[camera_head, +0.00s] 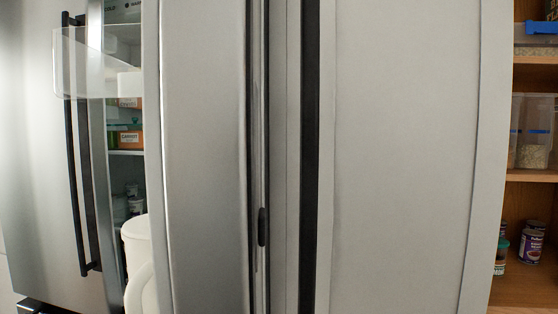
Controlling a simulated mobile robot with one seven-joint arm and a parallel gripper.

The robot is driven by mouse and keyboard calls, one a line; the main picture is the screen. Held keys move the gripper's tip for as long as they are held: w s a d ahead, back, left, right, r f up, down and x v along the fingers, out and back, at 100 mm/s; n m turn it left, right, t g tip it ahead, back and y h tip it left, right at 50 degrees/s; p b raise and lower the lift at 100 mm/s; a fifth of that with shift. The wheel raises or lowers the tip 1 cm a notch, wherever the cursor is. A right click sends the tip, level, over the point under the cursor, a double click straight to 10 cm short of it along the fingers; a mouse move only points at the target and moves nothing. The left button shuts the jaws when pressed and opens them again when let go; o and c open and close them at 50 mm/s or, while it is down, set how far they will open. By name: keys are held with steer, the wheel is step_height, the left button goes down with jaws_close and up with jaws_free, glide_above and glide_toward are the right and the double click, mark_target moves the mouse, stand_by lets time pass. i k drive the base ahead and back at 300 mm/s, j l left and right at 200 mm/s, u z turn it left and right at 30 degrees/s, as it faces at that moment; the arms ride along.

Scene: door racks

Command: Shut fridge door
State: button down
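The fridge has a grey door (203,150) standing open close in front of me, seen nearly edge-on. A clear door bin (75,65) sticks out to the left from it. Left of this door, a gap shows the fridge interior (127,152) with shelves and food. Another grey fridge door (35,170) with a long black bar handle (78,150) stands at the far left. White rounded parts of my arm show at the lower left, in front of the gap. My gripper is not in view.
A wide grey panel (400,150) fills the right middle, beside a dark vertical strip (310,150). Wooden shelves (530,178) at the far right hold a clear container (532,145) and cans (531,243). Little free room shows near the panels.

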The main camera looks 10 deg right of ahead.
mark_target(200, 102)
steer(key=l+u, duration=0.2)
steer(key=l, duration=0.45)
steer(key=k+l+u, duration=0.1)
steer(key=k+l, duration=0.3)
steer(key=k+l+u, duration=0.1)
steer(key=k+l, duration=0.3)
steer(key=l, duration=0.2)
steer(key=i+j, duration=0.1)
steer(key=j, duration=0.55)
steer(key=i, duration=0.05)
